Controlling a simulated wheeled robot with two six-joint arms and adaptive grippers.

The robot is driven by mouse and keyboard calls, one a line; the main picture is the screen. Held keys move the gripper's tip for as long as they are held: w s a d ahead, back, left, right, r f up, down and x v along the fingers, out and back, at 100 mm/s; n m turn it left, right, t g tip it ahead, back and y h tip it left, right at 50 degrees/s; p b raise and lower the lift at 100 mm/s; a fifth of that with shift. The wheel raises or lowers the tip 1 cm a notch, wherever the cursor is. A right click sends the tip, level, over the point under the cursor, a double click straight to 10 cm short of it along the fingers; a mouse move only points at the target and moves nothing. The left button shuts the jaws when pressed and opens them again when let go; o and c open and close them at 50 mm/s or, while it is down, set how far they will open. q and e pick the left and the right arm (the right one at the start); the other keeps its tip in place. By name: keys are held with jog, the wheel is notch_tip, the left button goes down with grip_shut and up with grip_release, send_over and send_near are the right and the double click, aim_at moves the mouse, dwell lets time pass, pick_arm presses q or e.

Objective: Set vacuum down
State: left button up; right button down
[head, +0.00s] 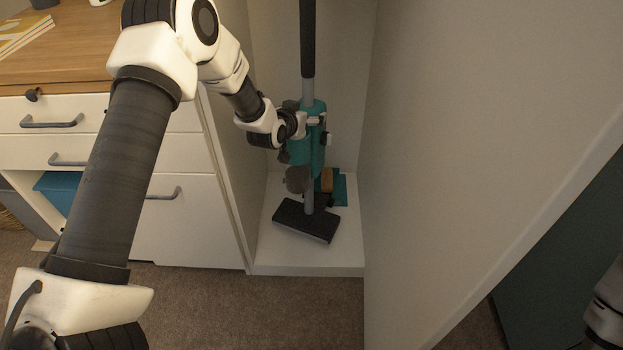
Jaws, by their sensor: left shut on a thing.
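The vacuum (309,150) is an upright stick type with a long dark handle, a teal body and a flat dark floor head (306,220). It stands nearly upright inside a narrow white alcove, its head over the white base panel (305,258). I cannot tell for certain whether the head rests on the panel. My left gripper (312,121) reaches in from the left and is shut on the vacuum at its teal upper body. Part of my right arm shows at the lower right edge; its gripper is out of view.
A teal and orange item (338,187) is behind the vacuum in the alcove. A white drawer cabinet (180,225) with a wooden top (75,55) stands at the left. A pale panel (450,130) closes off the right side. Brown carpet (210,305) lies in front.

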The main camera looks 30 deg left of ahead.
pick_arm(q)
notch_tip(320, 180, down, 9)
jog(key=b, duration=0.2)
jog(key=o, duration=1.6)
jog(key=shift+s, duration=0.15)
